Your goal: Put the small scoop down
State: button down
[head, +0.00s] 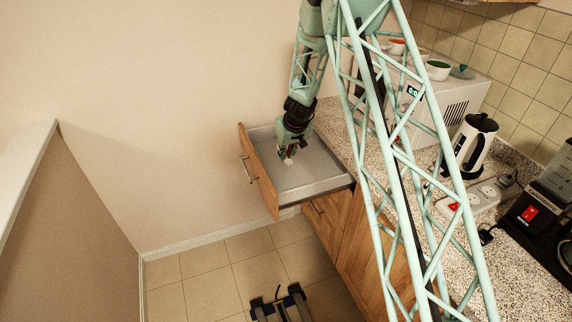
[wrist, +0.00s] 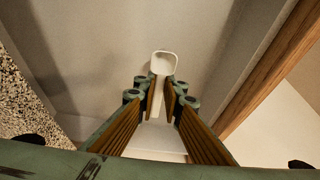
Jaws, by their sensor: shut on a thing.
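The small scoop (wrist: 164,63) is white with a squarish bowl and a flat handle. My gripper (wrist: 160,92) is shut on its handle, with the bowl reaching out past the fingertips in the wrist view. In the head view my gripper (head: 290,152) points down inside the open drawer (head: 310,187), near its front panel. The scoop shows there as a small pale patch (head: 289,161) below the fingers. I cannot tell whether the scoop touches the drawer floor.
The drawer has a wooden front (head: 258,172) and grey walls; its floor looks bare. A speckled counter (head: 345,135) lies to the right, with a white microwave (head: 425,105), a kettle (head: 474,145), a power strip (head: 478,195) and a black coffee maker (head: 540,215).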

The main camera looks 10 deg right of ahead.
aim_at(287, 158)
jog(key=shift+f+b, duration=1.25)
jog(key=shift+f, duration=0.85)
jog(key=shift+f, duration=0.1)
jog(key=c, duration=2.7)
grip_release()
jog(key=shift+c, duration=0.2)
jog(key=shift+r, duration=0.6)
jog(key=shift+p+v, duration=1.3)
jog(key=shift+v, duration=4.3)
jog(key=shift+s, duration=0.15)
